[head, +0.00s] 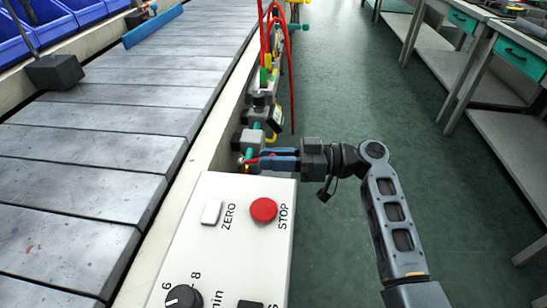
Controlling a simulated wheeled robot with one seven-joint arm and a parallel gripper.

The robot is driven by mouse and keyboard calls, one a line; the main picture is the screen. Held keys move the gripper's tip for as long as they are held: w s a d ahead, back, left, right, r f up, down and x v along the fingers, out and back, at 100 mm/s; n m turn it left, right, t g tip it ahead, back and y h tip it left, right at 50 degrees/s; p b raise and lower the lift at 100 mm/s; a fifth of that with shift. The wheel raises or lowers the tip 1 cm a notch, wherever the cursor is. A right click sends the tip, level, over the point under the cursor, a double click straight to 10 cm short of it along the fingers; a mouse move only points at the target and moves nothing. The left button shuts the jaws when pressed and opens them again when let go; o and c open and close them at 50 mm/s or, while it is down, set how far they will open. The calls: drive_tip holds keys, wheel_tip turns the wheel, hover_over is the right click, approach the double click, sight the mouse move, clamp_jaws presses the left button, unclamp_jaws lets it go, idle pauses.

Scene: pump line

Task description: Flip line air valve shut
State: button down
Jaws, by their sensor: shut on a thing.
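The air line fittings run along the right side of the conveyor in the head view. The line air valve (246,156) is at their near end, and a small red part, which looks like its lever (252,161), shows just left of my fingertips. My gripper (268,160) reaches in from the right with its blue fingers shut on the lever. The fingers hide most of the lever, so its exact angle cannot be told.
A white control box (222,240) with a red STOP button (263,209) stands close in front of the valve. Red hoses (291,75) hang beyond it. The conveyor (85,150) lies left; green floor (340,90) is clear to the right, before workbenches (510,110).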

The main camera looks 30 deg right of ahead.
drive_tip(key=shift+s+a+m+t+h+b, duration=0.2)
drive_tip(key=shift+s+m+t+h, duration=0.1)
drive_tip(key=shift+m+t+h, duration=0.4)
drive_tip(key=shift+s+a+m+t+h+b, duration=0.25)
drive_tip(key=shift+m+t+h, duration=0.25)
drive_tip(key=shift+t, duration=0.25)
drive_tip(key=shift+s+a+m+t+h+b, duration=0.15)
drive_tip(key=shift+s+m+t+h, duration=0.2)
drive_tip(key=shift+m+t+h, duration=0.35)
drive_tip(key=shift+d, duration=0.1)
drive_tip(key=c, duration=1)
unclamp_jaws()
drive_tip(key=shift+v, duration=3.95)
drive_tip(key=shift+f, duration=0.15)
